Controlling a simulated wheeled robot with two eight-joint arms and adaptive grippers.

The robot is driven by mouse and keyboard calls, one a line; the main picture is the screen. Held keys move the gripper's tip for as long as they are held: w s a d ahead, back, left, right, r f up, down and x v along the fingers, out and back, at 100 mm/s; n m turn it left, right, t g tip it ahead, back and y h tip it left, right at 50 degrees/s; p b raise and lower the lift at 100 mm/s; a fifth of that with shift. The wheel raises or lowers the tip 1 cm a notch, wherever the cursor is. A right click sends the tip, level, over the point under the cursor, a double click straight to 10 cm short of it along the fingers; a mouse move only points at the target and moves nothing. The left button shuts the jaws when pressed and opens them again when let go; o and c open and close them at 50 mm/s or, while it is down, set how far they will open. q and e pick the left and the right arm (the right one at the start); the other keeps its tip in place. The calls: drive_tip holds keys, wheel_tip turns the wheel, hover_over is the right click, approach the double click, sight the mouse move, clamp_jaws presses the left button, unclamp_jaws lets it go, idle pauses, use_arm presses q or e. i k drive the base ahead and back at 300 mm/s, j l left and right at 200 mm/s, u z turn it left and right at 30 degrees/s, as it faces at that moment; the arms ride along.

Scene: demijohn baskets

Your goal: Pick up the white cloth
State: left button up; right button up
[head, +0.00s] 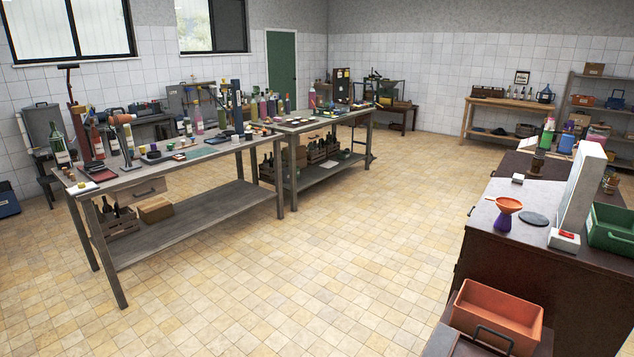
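A small flat white piece (82,187), which may be the white cloth, lies at the near left corner of the long grey workbench (215,165). It is too small for me to tell whether it is fabric. A dark red flat item lies just behind it. Neither of my grippers shows in the head view.
Bottles and tools crowd the workbench, with crates on its lower shelf. At right, a dark counter (482,250) holds an orange funnel (509,205), a green bin (612,228) and a white upright panel. An orange bin (497,312) stands in front. The tiled floor (330,270) between is clear.

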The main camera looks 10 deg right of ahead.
sight(517, 177)
drive_tip(key=i+j+u, duration=0.35)
drive_tip(key=u, duration=0.15)
drive_tip(key=i+j+u, duration=0.3)
drive_tip(key=i+u, duration=0.15)
drive_tip(key=i+z, duration=0.3)
drive_tip(key=i+j+z, duration=0.2)
drive_tip(key=i+z, duration=0.15)
drive_tip(key=i+l+z, duration=0.15)
drive_tip(key=i+z, duration=0.5)
drive_tip(key=z, duration=0.15)
drive_tip(key=i+z, duration=0.65)
drive_tip(key=i, duration=0.65)
drive_tip(key=i+z, duration=0.2)
drive_tip(key=i, duration=0.65)
drive_tip(key=i+z, duration=0.15)
drive_tip(key=i, duration=0.3)
drive_tip(key=i+j+z, duration=0.15)
drive_tip(key=i, duration=0.3)
drive_tip(key=i+j+z, duration=0.15)
drive_tip(key=i, duration=0.3)
drive_tip(key=i+j+z, duration=0.2)
drive_tip(key=i, duration=0.25)
drive_tip(key=l, duration=0.1)
